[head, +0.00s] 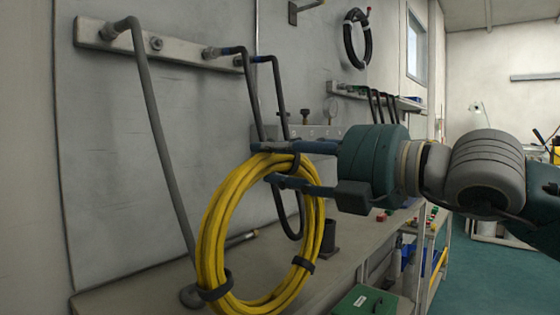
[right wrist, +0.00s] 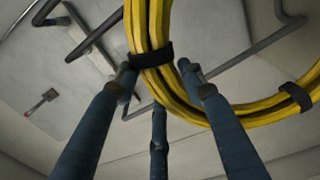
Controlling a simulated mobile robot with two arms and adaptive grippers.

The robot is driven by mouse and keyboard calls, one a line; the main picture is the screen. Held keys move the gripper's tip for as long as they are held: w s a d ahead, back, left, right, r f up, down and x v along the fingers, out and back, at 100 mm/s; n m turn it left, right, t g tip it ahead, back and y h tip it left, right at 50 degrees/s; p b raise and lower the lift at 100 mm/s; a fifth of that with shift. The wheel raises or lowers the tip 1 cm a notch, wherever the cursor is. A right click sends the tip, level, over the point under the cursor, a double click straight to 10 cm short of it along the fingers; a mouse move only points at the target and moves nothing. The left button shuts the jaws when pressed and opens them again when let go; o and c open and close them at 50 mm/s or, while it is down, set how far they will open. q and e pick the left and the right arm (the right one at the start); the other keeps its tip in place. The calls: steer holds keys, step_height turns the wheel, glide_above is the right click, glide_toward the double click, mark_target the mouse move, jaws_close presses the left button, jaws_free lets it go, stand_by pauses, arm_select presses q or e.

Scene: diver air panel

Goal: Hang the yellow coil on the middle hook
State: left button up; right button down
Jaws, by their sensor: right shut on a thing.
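The yellow coil (head: 215,225), bound with black bands, hangs upright below my right gripper (head: 264,163). The fingers are shut on its top. In the right wrist view the coil (right wrist: 195,112) passes between the fingers (right wrist: 157,80) at a black band. A pale rail (head: 180,50) on the wall carries long dark bent hooks: a left one (head: 152,115), a middle one (head: 250,90) and a right one (head: 278,95). The middle and right rods run down behind the coil's top and my fingers. Whether the coil touches a hook cannot be told. My left gripper is not in view.
A grey bench (head: 140,290) lies below, with a dark cup (head: 329,236) and a green box (head: 366,301). A panel with knobs (head: 300,130) is behind the gripper. A black hose coil (head: 357,38) hangs farther back. Green floor is open at right.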

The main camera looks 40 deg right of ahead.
steer(key=shift+s+r, duration=0.1)
steer(key=shift+r, duration=0.4)
steer(key=s+r, duration=0.3)
steer(key=s, duration=0.2)
steer(key=shift+d+r, duration=0.25)
steer(key=shift+d, duration=0.05)
steer(key=shift+r, duration=0.1)
